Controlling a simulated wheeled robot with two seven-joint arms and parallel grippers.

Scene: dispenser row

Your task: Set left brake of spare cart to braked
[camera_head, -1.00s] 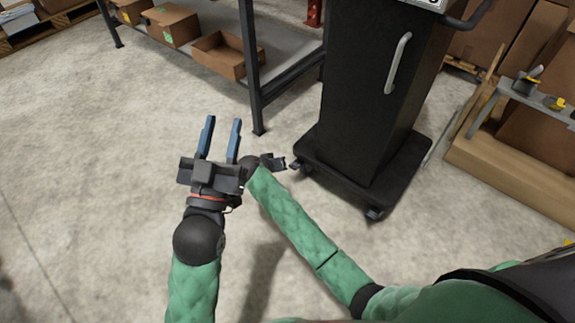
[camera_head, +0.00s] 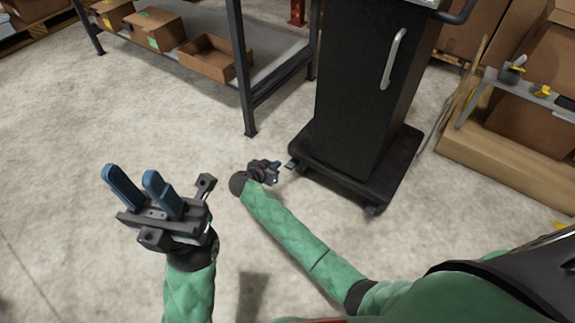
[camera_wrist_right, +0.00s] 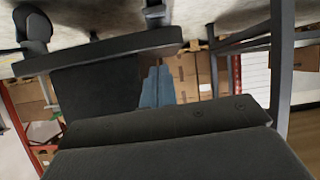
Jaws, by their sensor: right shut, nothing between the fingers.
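The black cart (camera_head: 350,110) stands on casters right of centre, with its base plate (camera_head: 345,175) low over the floor. A small dark part, a caster or its brake pedal, sticks out at the base's left corner (camera_head: 292,165); its setting is too small to tell. My right gripper (camera_head: 276,173) is beside that corner. In the right wrist view its blue fingers (camera_wrist_right: 156,87) are shut with nothing between them, below the upside-down cart base (camera_wrist_right: 115,48). A caster (camera_wrist_right: 33,28) shows at upper left there. My left gripper (camera_head: 130,176) is open and empty, well left of the cart.
A metal shelf (camera_head: 243,80) with cardboard boxes (camera_head: 210,57) stands behind at left, its leg near the cart. A low bench (camera_head: 530,90) and boxes are at right. The concrete floor (camera_head: 70,130) at left is clear.

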